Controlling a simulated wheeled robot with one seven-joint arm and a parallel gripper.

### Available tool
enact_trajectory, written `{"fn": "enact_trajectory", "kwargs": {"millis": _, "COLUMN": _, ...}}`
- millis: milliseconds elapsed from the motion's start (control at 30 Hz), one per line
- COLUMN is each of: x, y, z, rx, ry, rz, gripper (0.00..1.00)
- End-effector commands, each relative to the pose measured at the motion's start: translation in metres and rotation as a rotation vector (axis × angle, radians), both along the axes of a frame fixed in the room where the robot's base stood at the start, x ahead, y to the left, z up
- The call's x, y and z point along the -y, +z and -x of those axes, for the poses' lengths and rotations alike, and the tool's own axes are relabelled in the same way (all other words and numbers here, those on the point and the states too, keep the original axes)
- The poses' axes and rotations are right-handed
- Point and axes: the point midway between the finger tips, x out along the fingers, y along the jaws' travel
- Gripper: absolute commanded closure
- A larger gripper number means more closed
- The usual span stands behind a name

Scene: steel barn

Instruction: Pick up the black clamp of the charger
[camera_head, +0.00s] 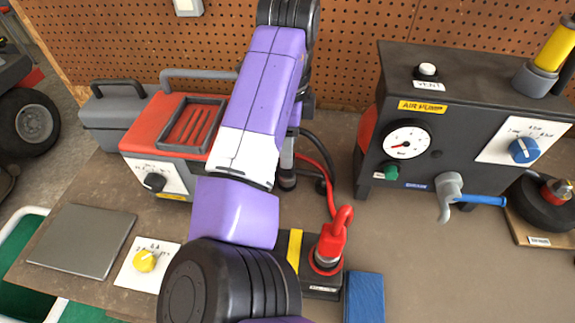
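The charger (166,126) is a red box with a grey top handle, a dark slotted grille and a white panel with a black knob. It stands on the workbench at the left, partly behind my purple arm. A black cable (324,162) and a red cable (318,157) show right of the arm. The red clamp (334,238) sits upright on a dark battery-like block (318,282). I cannot make out the black clamp; my arm may hide it.
A black air pump unit (465,119) with a gauge stands at the right, beside a tyre (541,206). The bench (440,270) is clear at front right. A pegboard (200,50) stands behind.

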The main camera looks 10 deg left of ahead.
Motion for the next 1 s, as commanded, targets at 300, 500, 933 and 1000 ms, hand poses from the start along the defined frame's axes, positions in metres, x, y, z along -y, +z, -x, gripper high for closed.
{"fn": "enact_trajectory", "kwargs": {"millis": 300, "x": -0.004, "y": -0.041, "z": -0.002, "rx": -0.001, "ry": 0.001, "rz": -0.001, "gripper": 0.47}}
{"fn": "enact_trajectory", "kwargs": {"millis": 500, "x": -0.004, "y": -0.049, "z": -0.002, "rx": 0.000, "ry": 0.000, "rz": -0.002, "gripper": 0.47}}
{"fn": "enact_trajectory", "kwargs": {"millis": 933, "x": -0.003, "y": -0.048, "z": -0.002, "rx": 0.000, "ry": 0.000, "rz": -0.001, "gripper": 1.00}}
{"fn": "enact_trajectory", "kwargs": {"millis": 1000, "x": -0.003, "y": -0.048, "z": -0.002, "rx": 0.000, "ry": 0.000, "rz": -0.001, "gripper": 1.00}}
